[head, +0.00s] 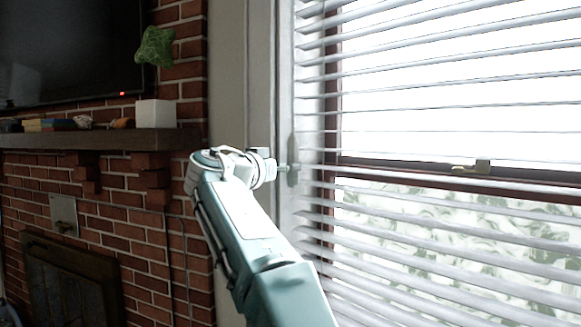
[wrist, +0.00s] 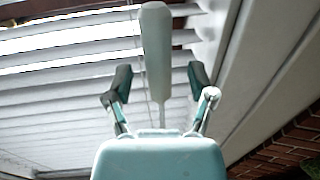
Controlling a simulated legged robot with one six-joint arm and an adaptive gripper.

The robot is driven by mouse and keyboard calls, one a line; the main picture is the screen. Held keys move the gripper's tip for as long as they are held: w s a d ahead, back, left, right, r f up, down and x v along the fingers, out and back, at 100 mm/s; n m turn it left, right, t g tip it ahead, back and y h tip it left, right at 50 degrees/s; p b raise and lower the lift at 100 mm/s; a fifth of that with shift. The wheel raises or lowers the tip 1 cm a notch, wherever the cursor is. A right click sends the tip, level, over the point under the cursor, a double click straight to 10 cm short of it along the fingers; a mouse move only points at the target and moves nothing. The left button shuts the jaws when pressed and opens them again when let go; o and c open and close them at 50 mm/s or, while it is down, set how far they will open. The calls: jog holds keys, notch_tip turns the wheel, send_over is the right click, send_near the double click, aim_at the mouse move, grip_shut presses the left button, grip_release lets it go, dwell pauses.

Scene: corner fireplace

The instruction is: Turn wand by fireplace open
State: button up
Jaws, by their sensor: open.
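The wand (wrist: 156,45) is a pale, slim stick with a thicker handle, hanging in front of the white blinds (wrist: 60,95). In the wrist view its handle stands between the two fingers of my gripper (wrist: 160,74), with a visible gap on each side. My gripper is open around it and I see no contact. In the head view my gripper (head: 283,168) is at the left edge of the blinds (head: 430,220), at the pale wand handle (head: 293,174). My wrist partly hides the fingers there. The slats are tilted with light showing between them.
A brick fireplace wall (head: 140,240) with a dark mantel (head: 100,138) stands to the left. A white planter (head: 156,113) and small items sit on the mantel, below a dark television (head: 70,50). The window frame (head: 262,70) is close beside my gripper.

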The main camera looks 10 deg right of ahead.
jog(key=v, duration=0.9)
jog(key=shift+a, duration=0.2)
jog(key=shift+w+f, duration=0.1)
jog(key=shift+w, duration=0.05)
jog(key=s+d+f+n+g+y, duration=0.2)
jog(key=s+d+f+n+y, duration=0.3)
jog(key=f, duration=0.3)
jog(key=s+d+f+n+g+y, duration=0.2)
jog(key=s+d+f, duration=0.4)
jog(key=s+f, duration=0.15)
jog(key=s+a+f+n+g+y, duration=0.1)
jog(key=s+f+y, duration=0.5)
jog(key=s+f, duration=1.4)
notch_tip(320, 180, down, 2)
jog(key=shift+f+n+g+y, duration=0.1)
jog(key=shift+n+g+y, duration=0.2)
jog(key=shift+n+g, duration=0.45)
